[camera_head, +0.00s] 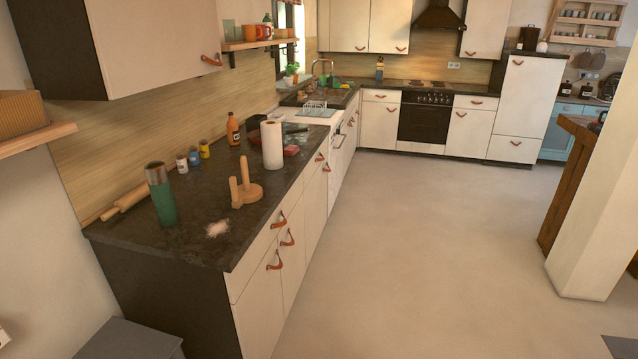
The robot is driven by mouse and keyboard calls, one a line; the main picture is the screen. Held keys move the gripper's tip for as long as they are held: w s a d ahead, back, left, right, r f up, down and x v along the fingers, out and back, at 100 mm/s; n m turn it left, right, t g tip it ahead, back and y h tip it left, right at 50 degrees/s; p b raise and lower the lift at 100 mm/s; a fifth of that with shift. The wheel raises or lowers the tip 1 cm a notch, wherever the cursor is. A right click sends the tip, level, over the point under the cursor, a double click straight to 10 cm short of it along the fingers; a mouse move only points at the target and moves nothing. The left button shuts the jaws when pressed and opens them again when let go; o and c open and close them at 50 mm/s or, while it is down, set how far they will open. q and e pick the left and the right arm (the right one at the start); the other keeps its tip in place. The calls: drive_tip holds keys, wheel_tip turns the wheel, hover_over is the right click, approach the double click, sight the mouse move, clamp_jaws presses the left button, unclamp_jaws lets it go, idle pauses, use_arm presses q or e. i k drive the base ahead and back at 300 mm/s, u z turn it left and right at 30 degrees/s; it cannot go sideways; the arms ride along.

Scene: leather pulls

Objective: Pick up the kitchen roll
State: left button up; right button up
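The kitchen roll (272,146) is white and stands upright on the dark countertop (185,248), near its front edge. A wooden holder (247,190) with a round base and upright parts stands apart from it, closer to me. Neither of my grippers shows in the head view, so their state is hidden.
A wall cabinet (150,45) overhangs the left. The floor (430,240) is clear.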

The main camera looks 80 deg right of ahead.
sight(271, 137)
drive_tip(key=z, duration=2)
